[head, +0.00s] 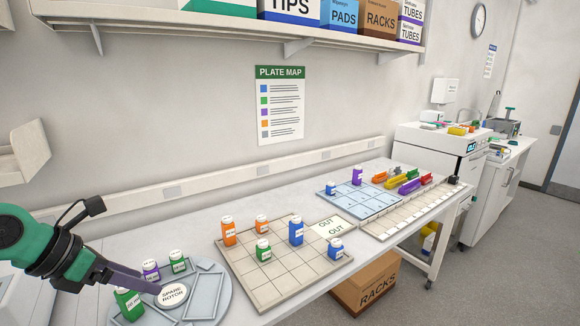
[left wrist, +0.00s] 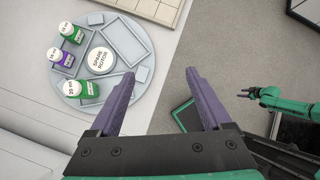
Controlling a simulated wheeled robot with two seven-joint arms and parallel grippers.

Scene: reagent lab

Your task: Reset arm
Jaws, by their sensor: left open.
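My left gripper (head: 150,287) comes in from the left in the head view, over the round grey spare rotor tray (head: 210,312). In the left wrist view its two purple fingers (left wrist: 158,76) stand wide apart with nothing between them. The rotor tray (left wrist: 93,103) lies to the left of the fingers there, holding two green-labelled bottles (left wrist: 72,33) (left wrist: 82,88) and a purple one (left wrist: 62,57). A second green arm with a small dark gripper (left wrist: 245,94), seemingly my right, shows at the right; its jaws are too small to read.
A gridded beige board (head: 272,292) holds orange, green and blue bottles. Beyond it are an OUT mat (head: 342,231), a blue tray (head: 360,208) and a white rack (head: 405,220). A shelf (head: 250,34) hangs above. Floor is clear at right.

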